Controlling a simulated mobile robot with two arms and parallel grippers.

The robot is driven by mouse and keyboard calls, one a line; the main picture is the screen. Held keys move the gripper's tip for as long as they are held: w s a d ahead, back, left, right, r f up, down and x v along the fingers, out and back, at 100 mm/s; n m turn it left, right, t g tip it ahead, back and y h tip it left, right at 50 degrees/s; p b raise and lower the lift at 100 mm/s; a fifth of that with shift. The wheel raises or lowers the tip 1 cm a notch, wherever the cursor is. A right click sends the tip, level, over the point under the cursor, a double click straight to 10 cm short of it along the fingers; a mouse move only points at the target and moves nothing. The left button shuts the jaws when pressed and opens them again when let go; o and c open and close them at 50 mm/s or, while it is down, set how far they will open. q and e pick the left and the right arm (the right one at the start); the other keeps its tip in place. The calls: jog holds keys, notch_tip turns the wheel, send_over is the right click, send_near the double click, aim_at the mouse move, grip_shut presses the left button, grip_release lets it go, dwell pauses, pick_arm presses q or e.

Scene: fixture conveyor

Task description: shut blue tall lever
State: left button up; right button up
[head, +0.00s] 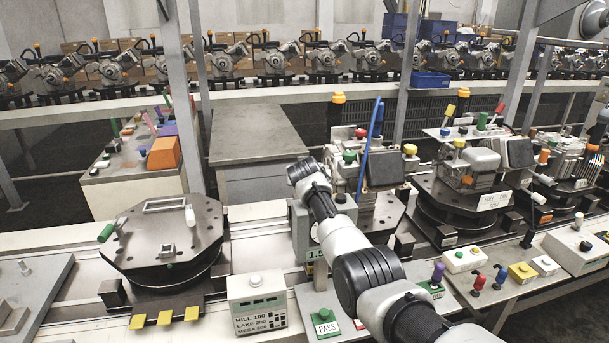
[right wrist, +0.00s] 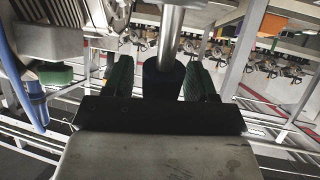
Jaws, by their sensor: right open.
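A tall blue lever-like piece (head: 378,120) stands upright on the middle fixture in the head view, with a thin blue strand beside it. In the right wrist view, a dark blue grip (right wrist: 163,80) on a grey metal shaft stands between the two green-padded fingers of my right gripper (right wrist: 161,84). The fingers are apart, one on each side of the grip; I cannot tell whether either touches it. A brighter blue rod or hose (right wrist: 34,98) runs along the left of that view. In the head view my right arm covers part of the fixture and its gripper is hidden. My left gripper is out of view.
An empty round fixture plate (head: 165,238) with a green-handled lever stands at left. Another fixture with an engine (head: 470,165) stands right of my arm. A white display box (head: 256,303) and a green PASS button (head: 324,315) sit along the front edge.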

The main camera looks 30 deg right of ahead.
jog(key=shift+v, duration=0.8)
jog(key=b+v, duration=0.1)
jog(key=v, duration=0.8)
jog(key=shift+b, duration=0.4)
jog(key=shift+r, duration=0.1)
